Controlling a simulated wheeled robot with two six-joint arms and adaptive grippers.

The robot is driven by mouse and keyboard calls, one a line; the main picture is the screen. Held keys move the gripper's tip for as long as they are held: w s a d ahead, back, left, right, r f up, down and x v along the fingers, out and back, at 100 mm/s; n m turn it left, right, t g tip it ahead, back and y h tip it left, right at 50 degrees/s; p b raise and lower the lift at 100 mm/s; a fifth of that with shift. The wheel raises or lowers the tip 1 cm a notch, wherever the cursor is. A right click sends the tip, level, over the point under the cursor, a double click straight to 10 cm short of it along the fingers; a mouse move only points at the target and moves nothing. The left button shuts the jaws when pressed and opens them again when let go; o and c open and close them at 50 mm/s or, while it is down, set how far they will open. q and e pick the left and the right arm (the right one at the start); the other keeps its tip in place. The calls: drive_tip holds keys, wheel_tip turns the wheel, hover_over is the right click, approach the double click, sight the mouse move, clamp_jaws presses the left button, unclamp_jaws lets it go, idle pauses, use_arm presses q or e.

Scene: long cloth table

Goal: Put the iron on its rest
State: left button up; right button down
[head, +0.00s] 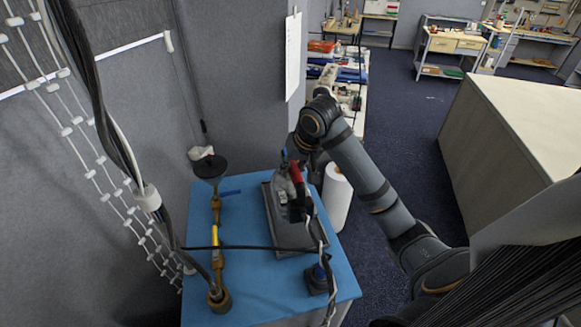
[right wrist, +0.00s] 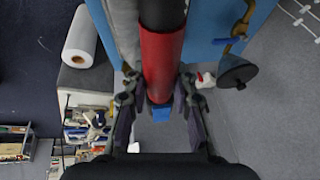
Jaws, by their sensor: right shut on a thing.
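The iron (head: 283,187) has a grey body and a red handle (head: 297,173). In the right wrist view the red handle (right wrist: 162,62) lies between my fingers. My right gripper (right wrist: 160,100) is shut on the handle. In the head view the iron is over the far part of a flat grey board (head: 286,236) on the blue table. I cannot tell whether its sole touches the board. A small dark block (head: 318,278) stands near the table's front right; I cannot tell which of the two is the rest. My left gripper is out of view.
A white paper roll (head: 337,195) stands right of the board. A dark cable crosses the table. Grey partitions close the left and back.

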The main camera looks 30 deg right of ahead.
sight(293, 190)
drive_tip(key=shift+d+f, duration=0.1)
drive_tip(key=shift+f, duration=0.15)
wheel_tip(293, 190, down, 4)
drive_tip(key=shift+s+r, duration=0.1)
drive_tip(key=shift+f, duration=0.7)
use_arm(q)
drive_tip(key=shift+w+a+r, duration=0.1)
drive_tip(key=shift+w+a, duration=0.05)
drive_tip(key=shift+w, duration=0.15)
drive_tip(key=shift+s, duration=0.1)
use_arm(e)
drive_tip(key=shift+f, duration=0.15)
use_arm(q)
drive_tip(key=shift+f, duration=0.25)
use_arm(e)
drive_tip(key=shift+f, duration=0.8)
drive_tip(key=c, duration=1)
unclamp_jaws()
drive_tip(key=shift+s, duration=0.15)
drive_tip(key=shift+f, duration=0.2)
drive_tip(key=v, duration=1.2)
drive_tip(key=shift+r, duration=0.1)
